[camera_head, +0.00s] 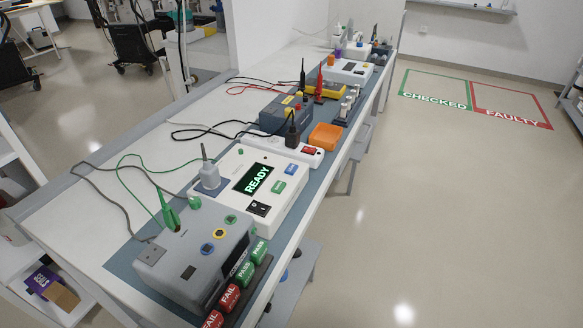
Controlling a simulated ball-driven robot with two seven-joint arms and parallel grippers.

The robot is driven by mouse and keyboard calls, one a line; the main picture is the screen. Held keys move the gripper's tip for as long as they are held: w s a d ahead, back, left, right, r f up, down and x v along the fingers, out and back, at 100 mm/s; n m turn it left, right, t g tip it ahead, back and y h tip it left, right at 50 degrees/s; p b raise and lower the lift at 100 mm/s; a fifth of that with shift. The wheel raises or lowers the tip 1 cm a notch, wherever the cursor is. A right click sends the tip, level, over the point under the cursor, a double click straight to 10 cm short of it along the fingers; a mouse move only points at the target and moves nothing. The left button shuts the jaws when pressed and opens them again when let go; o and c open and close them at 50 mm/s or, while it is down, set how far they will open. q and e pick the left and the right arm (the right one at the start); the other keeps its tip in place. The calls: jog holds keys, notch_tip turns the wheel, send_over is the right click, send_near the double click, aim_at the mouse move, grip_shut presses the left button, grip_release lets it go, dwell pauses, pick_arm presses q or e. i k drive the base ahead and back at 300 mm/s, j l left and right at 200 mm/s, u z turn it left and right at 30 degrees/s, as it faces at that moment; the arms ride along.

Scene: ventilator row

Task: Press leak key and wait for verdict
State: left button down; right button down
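A white tester (232,167) stands on the long bench and its dark screen (253,179) shows READY in bright letters. To the right of the screen are a blue key (291,169) and a green key (278,187); their lettering is too small to read, so I cannot tell which is the leak key. A black rocker switch (259,209) sits below the screen. A grey plug (207,174) stands upright in the tester's left part. Neither of my grippers is in view.
A grey box (180,258) with round sockets and a green clip (170,216) stands nearest. Red FAIL (229,297) and green PASS (245,273) pieces line its right side. An orange bin (325,136) and cables lie farther back. Floor areas marked CHECKED (435,100) and FAULTY (512,115) are empty.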

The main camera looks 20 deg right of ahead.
aim_at(292, 169)
jog(key=l+u, duration=0.35)
jog(key=l, duration=1.5)
jog(key=i, duration=0.05)
